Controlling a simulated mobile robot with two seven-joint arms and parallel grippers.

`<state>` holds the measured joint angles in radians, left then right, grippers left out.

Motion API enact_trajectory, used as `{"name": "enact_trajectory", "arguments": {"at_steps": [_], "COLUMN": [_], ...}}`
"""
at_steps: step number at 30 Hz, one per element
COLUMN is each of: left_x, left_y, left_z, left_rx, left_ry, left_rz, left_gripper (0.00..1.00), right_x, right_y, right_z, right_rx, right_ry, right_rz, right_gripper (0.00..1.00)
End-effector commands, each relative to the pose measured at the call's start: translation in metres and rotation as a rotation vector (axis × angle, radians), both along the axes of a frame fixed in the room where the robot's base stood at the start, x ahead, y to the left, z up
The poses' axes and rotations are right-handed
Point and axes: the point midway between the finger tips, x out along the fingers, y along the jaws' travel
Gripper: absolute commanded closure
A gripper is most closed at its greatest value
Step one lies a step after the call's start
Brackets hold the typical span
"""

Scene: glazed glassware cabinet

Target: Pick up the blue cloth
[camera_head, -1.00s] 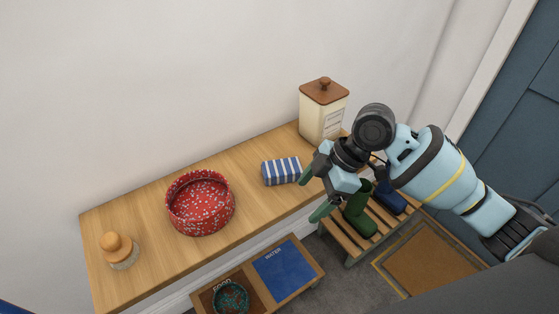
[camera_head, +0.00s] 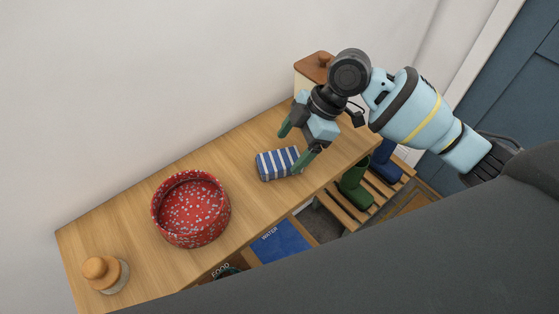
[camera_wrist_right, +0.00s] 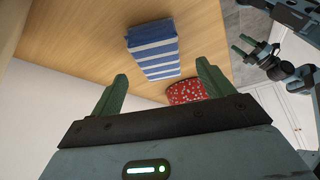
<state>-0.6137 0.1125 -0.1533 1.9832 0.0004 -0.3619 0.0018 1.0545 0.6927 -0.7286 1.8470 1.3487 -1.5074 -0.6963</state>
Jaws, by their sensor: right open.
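The blue cloth (camera_head: 278,163) is a folded, blue-and-white striped block lying on the wooden counter (camera_head: 130,217). It also shows in the right wrist view (camera_wrist_right: 153,49), ahead of the fingers. My right gripper (camera_head: 296,146) has its two green fingers spread apart and empty. In the head view, one finger is behind the cloth and the other overlaps or sits near its right end; whether it touches cannot be told. In the right wrist view the fingers (camera_wrist_right: 162,88) are open, with the cloth beyond their tips. My left gripper does not show in the head view.
A red speckled bowl-like basket (camera_head: 190,208) stands left of the cloth. A jar with an orange-brown lid (camera_head: 105,274) is at the far left. A canister (camera_head: 313,68) stands behind my right gripper. Green boots (camera_head: 356,184) and blue boots (camera_head: 385,163) rest on a slatted rack below.

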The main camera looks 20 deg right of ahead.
Motion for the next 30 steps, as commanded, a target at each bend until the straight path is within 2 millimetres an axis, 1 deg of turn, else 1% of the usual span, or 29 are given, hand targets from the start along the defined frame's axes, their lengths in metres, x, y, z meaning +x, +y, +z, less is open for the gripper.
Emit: {"name": "enact_trajectory", "arguments": {"at_steps": [4, 7, 11, 15, 18, 30], "left_x": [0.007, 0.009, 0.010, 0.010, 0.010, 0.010], "left_y": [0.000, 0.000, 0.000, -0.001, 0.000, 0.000], "left_z": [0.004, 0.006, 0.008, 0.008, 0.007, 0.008], "left_rx": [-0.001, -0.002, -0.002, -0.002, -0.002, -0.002], "left_ry": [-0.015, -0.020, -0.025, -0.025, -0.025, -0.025], "left_rz": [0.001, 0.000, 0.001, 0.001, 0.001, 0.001], "left_gripper": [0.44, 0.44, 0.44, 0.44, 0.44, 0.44], "right_x": [0.000, 0.000, 0.001, 0.001, 0.002, 0.002], "right_y": [0.001, 0.006, 0.015, 0.026, 0.029, 0.029], "right_z": [-0.001, -0.006, -0.019, -0.037, -0.042, -0.043], "right_rx": [0.001, 0.002, 0.001, 0.001, 0.000, -0.001], "right_ry": [-0.001, 0.001, 0.001, 0.001, -0.002, -0.003], "right_rz": [0.000, 0.000, 0.000, 0.000, 0.000, -0.001], "right_gripper": [0.20, 0.20, 0.20, 0.20, 0.20, 0.20]}}
